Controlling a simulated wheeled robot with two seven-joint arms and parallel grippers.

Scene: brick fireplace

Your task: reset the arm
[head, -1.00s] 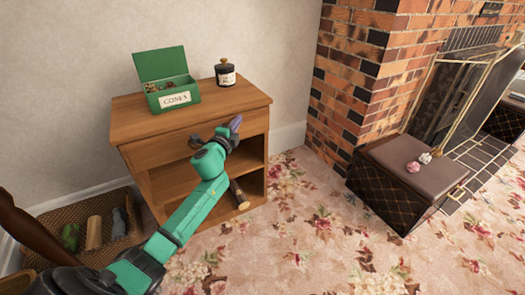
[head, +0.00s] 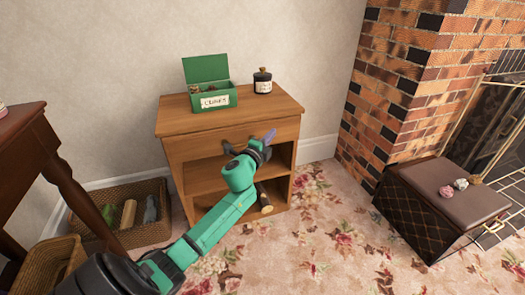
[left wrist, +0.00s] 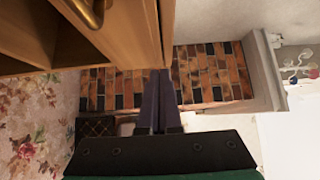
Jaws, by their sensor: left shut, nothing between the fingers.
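My left arm, green and black, reaches in from the lower left of the head view. Its gripper (head: 268,138) is in front of the wooden nightstand (head: 180,147), near the drawer front and the upper open shelf. In the left wrist view the two dark fingers (left wrist: 158,100) lie together, shut and empty. The nightstand's wood and a brass handle (left wrist: 86,12) show close by at the upper left there. I cannot tell whether the gripper touches the nightstand. My right gripper is in neither view.
A green open box (head: 208,97) and a dark lidded jar (head: 262,82) stand on the nightstand. A log (head: 264,200) is in its lower shelf. A wicker basket (head: 155,232) and dark wooden table (head: 20,125) are left. A brown ottoman (head: 450,190) stands right. Flowered carpet (head: 330,240) between is clear.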

